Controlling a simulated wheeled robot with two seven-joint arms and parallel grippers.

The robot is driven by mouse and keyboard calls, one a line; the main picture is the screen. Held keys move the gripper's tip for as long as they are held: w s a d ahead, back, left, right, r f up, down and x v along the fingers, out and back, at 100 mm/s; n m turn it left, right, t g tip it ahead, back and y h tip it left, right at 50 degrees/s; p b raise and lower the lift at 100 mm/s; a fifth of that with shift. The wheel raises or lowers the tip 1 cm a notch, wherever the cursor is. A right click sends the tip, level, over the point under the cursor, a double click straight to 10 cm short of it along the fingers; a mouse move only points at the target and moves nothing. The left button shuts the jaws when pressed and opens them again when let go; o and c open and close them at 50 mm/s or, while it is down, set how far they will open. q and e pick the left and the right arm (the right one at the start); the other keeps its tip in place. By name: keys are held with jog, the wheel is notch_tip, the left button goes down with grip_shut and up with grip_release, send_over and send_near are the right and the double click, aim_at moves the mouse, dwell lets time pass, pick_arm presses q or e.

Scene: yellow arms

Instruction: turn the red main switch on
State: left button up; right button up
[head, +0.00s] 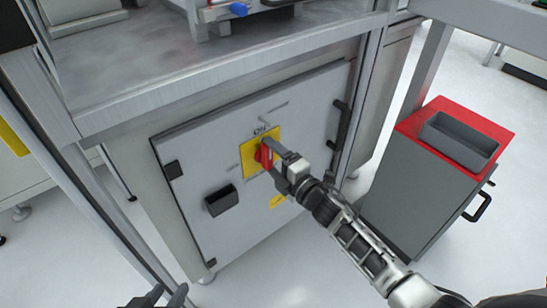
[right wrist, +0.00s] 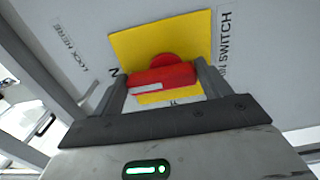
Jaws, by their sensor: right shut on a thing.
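The red main switch (head: 264,156) sits on a yellow plate (head: 248,156) on the grey cabinet door, with "ON" printed above the plate. My right gripper (head: 271,160) is at the switch and shut on its red handle. In the right wrist view, the handle (right wrist: 165,78) lies between the two fingers (right wrist: 163,86). Its white-marked end is at the left, towards a partly hidden label ending in "N". My left gripper (head: 163,296) shows only as dark fingertips at the bottom edge, apart and empty.
A red-topped grey cart (head: 410,180) with a tray (head: 458,140) stands at right. Floor is free in front.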

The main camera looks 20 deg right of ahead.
pick_arm(q)
jog(key=shift+r, duration=0.1)
dwell(0.3)
jog(key=shift+d, duration=0.1)
pick_arm(e)
jog(key=o, duration=1)
pick_arm(q)
jog(key=r+p, duration=0.1)
jog(key=r, duration=0.2)
jog(key=shift+a+r+t+p, duration=0.25)
jog(key=shift+a+t+p, duration=0.15)
pick_arm(e)
jog(key=v, duration=1.6)
